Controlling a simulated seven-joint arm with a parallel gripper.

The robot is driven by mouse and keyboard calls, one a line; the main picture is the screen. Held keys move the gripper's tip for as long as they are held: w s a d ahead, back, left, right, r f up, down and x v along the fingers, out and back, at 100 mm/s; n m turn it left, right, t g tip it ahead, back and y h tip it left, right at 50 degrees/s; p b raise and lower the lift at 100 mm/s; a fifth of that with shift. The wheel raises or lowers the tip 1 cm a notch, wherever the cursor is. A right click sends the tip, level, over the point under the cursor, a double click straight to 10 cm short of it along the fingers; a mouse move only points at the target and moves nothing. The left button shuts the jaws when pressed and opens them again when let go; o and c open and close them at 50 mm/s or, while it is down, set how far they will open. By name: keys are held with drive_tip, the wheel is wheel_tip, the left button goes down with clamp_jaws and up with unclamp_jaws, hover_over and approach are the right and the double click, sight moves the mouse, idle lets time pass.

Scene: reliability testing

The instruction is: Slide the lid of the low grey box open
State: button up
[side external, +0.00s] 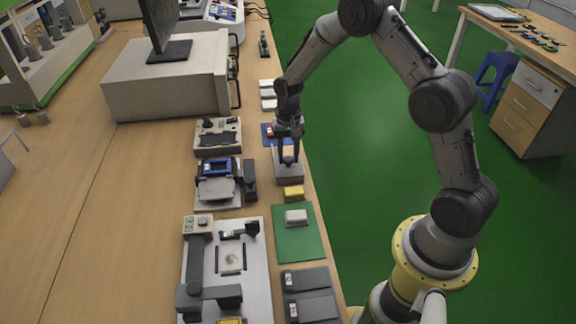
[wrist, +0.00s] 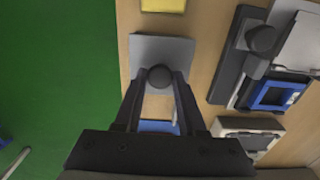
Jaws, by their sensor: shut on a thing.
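The low grey box (side external: 289,178) sits near the table's right edge in the side external view, under my gripper (side external: 289,158). In the wrist view its flat grey lid (wrist: 160,45) carries a dark round knob (wrist: 160,76). My gripper (wrist: 160,82) points down and is shut on the knob, one finger on each side. The fingers and hand hide part of the box, so I cannot tell how far the lid stands from its closed position.
A yellow block (side external: 294,193) is close to the box on its near side. A blue mat (side external: 268,137) lies on the far side. A device with a blue frame (side external: 217,168) and a dark upright part (side external: 250,180) stands to the left. The table edge is close on the right.

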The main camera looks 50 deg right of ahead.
drive_tip(key=shift+w+d, duration=2.75)
drive_tip(key=shift+w, duration=0.05)
drive_tip(key=o, duration=0.7)
wheel_tip(320, 180, up, 5)
drive_tip(key=shift+s+r, duration=0.1)
